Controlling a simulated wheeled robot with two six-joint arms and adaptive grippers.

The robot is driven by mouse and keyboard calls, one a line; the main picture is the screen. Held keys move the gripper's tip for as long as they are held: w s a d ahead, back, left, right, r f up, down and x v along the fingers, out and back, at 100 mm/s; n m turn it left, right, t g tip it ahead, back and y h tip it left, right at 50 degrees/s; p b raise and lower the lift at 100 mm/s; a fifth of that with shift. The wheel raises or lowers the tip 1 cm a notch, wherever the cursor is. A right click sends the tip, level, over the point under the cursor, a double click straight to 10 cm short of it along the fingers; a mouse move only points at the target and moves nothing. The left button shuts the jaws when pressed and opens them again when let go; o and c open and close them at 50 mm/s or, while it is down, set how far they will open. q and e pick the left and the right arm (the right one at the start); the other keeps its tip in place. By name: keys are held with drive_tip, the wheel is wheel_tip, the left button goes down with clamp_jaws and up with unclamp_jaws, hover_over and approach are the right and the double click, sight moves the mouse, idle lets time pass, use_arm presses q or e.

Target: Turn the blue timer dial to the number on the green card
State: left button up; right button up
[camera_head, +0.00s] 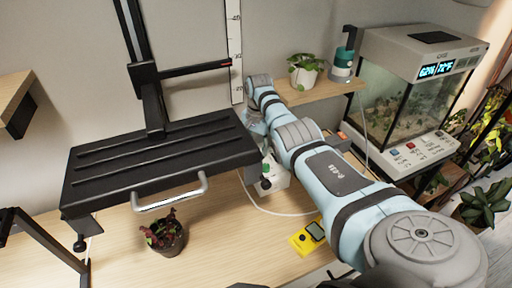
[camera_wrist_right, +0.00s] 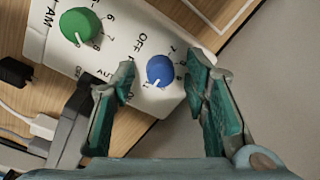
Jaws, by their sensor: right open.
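The blue timer dial (camera_wrist_right: 161,69) is on the face of a white timer box (camera_wrist_right: 116,48) in the right wrist view. Its white pointer is at its lower left, near a mark that looks like 1. OFF is printed above left of it. My right gripper (camera_wrist_right: 160,80) is open, with a fingertip on each side of the dial and visible gaps; contact is not seen. In the head view, my right arm partly hides the timer box (camera_head: 275,176). I cannot make out the green card in either view. My left gripper is not identifiable.
A green dial (camera_wrist_right: 77,26) sits beside the blue one. A black plug (camera_wrist_right: 14,72) and white plug (camera_wrist_right: 43,126) are near the box. A potted red plant (camera_head: 165,234), yellow meter (camera_head: 308,238), black shelf (camera_head: 160,155) and terrarium (camera_head: 400,100) stand around the wooden table.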

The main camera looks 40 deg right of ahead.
clamp_jaws()
